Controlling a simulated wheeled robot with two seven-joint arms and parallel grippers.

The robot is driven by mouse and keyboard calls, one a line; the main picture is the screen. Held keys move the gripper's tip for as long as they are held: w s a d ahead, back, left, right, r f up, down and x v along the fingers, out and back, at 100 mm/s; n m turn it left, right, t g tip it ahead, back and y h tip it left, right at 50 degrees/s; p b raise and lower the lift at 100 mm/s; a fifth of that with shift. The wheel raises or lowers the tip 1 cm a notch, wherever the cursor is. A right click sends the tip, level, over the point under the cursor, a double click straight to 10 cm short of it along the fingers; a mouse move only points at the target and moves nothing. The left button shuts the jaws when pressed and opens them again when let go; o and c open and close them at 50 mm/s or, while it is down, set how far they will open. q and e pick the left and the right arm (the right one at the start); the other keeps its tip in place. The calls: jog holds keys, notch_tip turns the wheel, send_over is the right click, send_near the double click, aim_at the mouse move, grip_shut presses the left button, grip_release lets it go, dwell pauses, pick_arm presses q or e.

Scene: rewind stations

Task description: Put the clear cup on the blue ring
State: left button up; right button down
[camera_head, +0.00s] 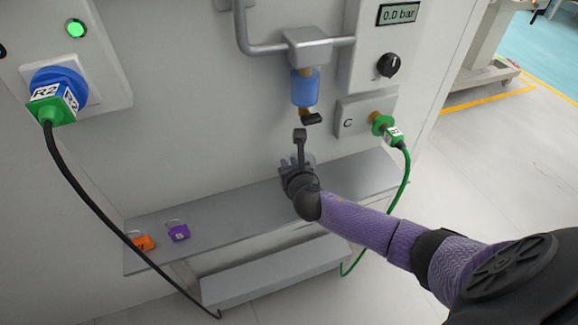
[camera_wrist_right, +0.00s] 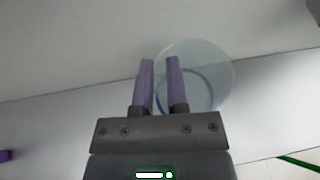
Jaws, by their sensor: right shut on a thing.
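The clear cup (camera_wrist_right: 215,62) shows in the right wrist view as a pale, see-through round shape at the fingertips. My right gripper (camera_wrist_right: 160,62) is shut on the cup's wall, with the cup mostly to the right of the fingers. A thin blue ring (camera_wrist_right: 208,83) shows through the clear cup; I cannot tell whether the cup touches it. In the head view my right gripper (camera_head: 297,163) is over the grey shelf, below the blue filter bowl, and hides most of the cup (camera_head: 309,158). My left gripper is not in view.
The grey shelf (camera_head: 235,203) runs along the panel. An orange padlock (camera_head: 144,242) and a purple padlock (camera_head: 178,232) lie at its left. The blue filter bowl (camera_head: 305,88) with a dark drain valve (camera_head: 311,118) hangs above my gripper. A green cable (camera_head: 405,185) hangs at the right.

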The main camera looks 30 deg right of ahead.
jog(key=shift+f, duration=0.1)
jog(key=c, duration=0.7)
grip_release()
jog(key=shift+o, duration=0.4)
jog(key=p+v, duration=0.7)
jog(key=v, duration=0.5)
jog(key=s+d+f+m+g+y, duration=0.15)
jog(key=s+f+m+g, duration=0.65)
jog(key=s+f+m, duration=1)
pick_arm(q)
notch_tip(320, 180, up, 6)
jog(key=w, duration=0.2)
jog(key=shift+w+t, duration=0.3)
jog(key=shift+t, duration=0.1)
pick_arm(e)
jog(key=s+a+f+m+g, duration=0.1)
jog(key=s+f+m+g, duration=0.1)
jog(key=s+m, duration=0.2)
jog(key=s+a+f+m+g+y, duration=0.1)
jog(key=s+a+f+m, duration=0.1)
jog(key=s, duration=0.9)
jog(key=s+a+f+m+g+y, duration=0.1)
jog(key=s+f+m+g, duration=0.1)
jog(key=s+f+m, duration=0.2)
jog(key=s+m, duration=0.1)
jog(key=s, duration=0.2)
jog(key=shift+s+a+f+m+g, duration=0.2)
jog(key=shift+a+m+g, duration=0.1)
jog(key=shift+m, duration=0.1)
